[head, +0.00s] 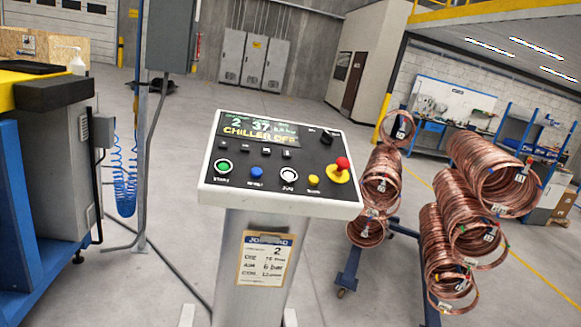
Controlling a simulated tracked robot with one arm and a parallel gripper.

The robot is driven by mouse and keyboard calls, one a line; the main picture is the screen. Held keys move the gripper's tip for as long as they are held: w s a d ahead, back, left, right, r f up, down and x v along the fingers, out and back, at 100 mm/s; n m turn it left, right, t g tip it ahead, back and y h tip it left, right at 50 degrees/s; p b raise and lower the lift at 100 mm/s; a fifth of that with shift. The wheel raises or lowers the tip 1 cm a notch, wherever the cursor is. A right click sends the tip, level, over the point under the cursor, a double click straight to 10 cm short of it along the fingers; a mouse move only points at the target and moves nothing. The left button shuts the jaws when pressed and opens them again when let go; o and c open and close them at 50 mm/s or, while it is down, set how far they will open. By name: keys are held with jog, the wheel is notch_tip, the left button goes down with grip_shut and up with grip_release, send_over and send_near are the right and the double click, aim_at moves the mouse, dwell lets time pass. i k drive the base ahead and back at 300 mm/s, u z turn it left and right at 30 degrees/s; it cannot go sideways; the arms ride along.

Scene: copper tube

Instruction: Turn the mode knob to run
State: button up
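The control panel (225,190) is a white-edged console with a black sloped face on a grey pedestal, in the middle of the head view. A black knob (327,138), which looks like the mode knob, sits at its upper right. Small labels stand above it, too small to read, and I cannot tell which way it points. The lit display (258,130) at the upper left of the face reads "CHILLER OFF" in yellow under green figures. My gripper is not in view, and nothing touches the panel.
The panel also bears a red mushroom button (342,164), green (224,166), blue (256,173), white (289,175) and yellow (313,180) buttons, and small black switches. Copper coils (460,225) on a blue rack stand right. A blue-grey machine (50,170) stands left.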

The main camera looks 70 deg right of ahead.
aim_at(327, 139)
jog(key=z, duration=1.85)
jog(key=i, duration=1.7)
